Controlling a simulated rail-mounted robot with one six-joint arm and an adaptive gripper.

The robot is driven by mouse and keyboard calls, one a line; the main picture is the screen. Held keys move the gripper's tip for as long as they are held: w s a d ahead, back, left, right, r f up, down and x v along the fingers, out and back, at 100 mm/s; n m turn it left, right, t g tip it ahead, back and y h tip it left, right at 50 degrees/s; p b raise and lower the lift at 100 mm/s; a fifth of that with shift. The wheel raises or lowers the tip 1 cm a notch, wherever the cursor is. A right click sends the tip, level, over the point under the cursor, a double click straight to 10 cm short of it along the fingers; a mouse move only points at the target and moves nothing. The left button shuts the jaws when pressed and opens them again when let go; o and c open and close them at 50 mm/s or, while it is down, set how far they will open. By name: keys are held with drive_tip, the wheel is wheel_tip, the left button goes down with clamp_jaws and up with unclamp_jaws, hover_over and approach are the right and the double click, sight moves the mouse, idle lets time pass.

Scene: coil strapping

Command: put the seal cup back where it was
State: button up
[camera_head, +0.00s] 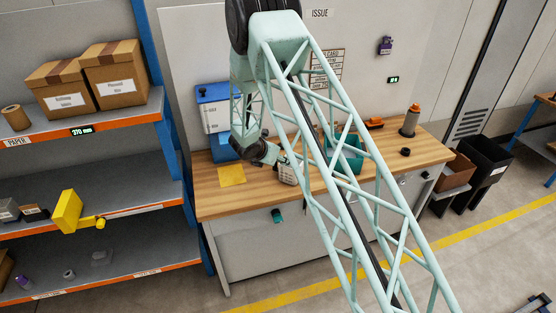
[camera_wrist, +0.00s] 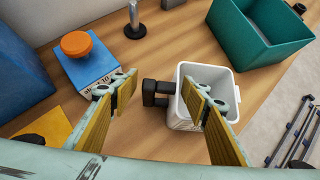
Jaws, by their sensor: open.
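The seal cup, which I take to be the white square-rimmed cup with a black handle (camera_wrist: 186,117), stands on the wooden bench in the wrist view. It shows small beside my gripper in the head view (camera_head: 287,174). The black handle shows between the fingers, and the right finger overlaps the cup's rim. I cannot tell whether that finger touches the cup. In the head view my arm hides part of the bench.
A teal bin (camera_wrist: 240,38) is right of the cup. A blue block with an orange disc (camera_wrist: 95,70) is to the left, near a yellow sheet (camera_head: 231,175). A metal post on a black base (camera_wrist: 134,20) stands behind. Bare wood lies between the blue block and the cup.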

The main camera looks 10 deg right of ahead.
drive_tip(key=shift+r, duration=0.15)
drive_tip(key=v, duration=1.2)
drive_tip(key=shift+b, duration=0.45)
idle(0.5)
